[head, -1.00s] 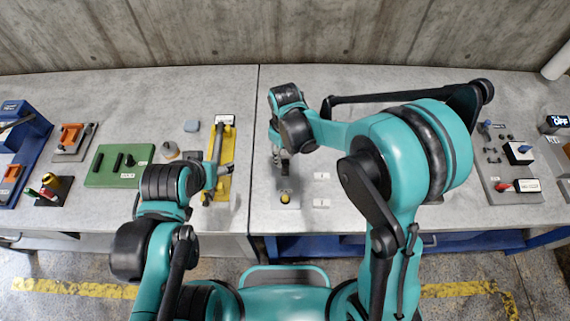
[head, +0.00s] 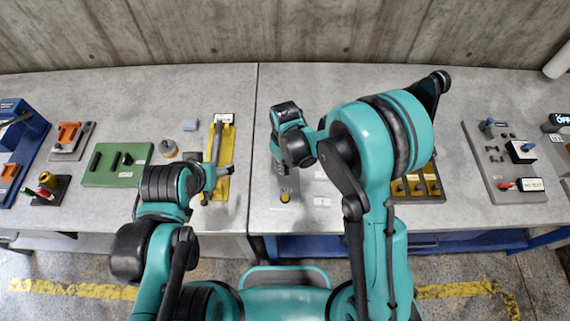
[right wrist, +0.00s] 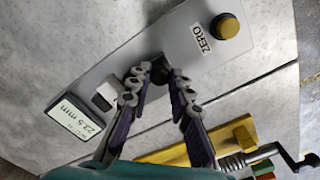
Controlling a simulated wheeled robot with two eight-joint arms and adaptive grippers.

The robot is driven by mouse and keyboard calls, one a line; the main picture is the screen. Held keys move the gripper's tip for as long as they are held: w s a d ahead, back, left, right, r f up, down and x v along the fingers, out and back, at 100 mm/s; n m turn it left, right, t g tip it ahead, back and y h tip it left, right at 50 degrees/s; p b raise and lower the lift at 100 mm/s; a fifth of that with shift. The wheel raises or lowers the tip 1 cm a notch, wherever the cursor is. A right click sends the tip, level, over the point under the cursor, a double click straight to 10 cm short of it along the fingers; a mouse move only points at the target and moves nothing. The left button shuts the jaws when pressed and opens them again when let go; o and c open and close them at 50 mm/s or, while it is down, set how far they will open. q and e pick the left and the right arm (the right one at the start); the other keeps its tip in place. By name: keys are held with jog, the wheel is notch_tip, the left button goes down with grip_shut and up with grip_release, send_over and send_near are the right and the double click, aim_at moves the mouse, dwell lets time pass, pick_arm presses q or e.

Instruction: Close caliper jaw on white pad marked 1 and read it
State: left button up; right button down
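In the right wrist view, the caliper device is a grey plate (right wrist: 130,62) with a display (right wrist: 75,122) that reads 22.5 mm. A pale block (right wrist: 107,94) stands near the display, and a dark knob (right wrist: 178,76) further along. My right gripper (right wrist: 159,72) is over the plate, its fingers apart around or just above the knob; contact is unclear. In the head view my right wrist hides most of the device. Two small white pads (head: 322,202) (head: 321,175) lie right of it; their marks are unreadable. My left gripper (head: 216,183) is beside a yellow fixture (head: 228,150); its fingers are unclear.
A button (right wrist: 229,25) beside a ZERO label is on the plate's far end. A green board (head: 118,168) and an orange-handled device (head: 68,134) are at left. A grey panel (head: 500,165) with switches is at right.

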jog(key=shift+w+f+b, duration=0.1)
jog(key=shift+w+b, duration=0.25)
jog(key=shift+w, duration=1.15)
jog(key=c, duration=1.4)
grip_release()
jog(key=shift+w, duration=0.1)
jog(key=shift+o, duration=0.2)
jog(key=shift+r, duration=0.2)
notch_tip(320, 180, up, 12)
jog(key=shift+f, duration=0.1)
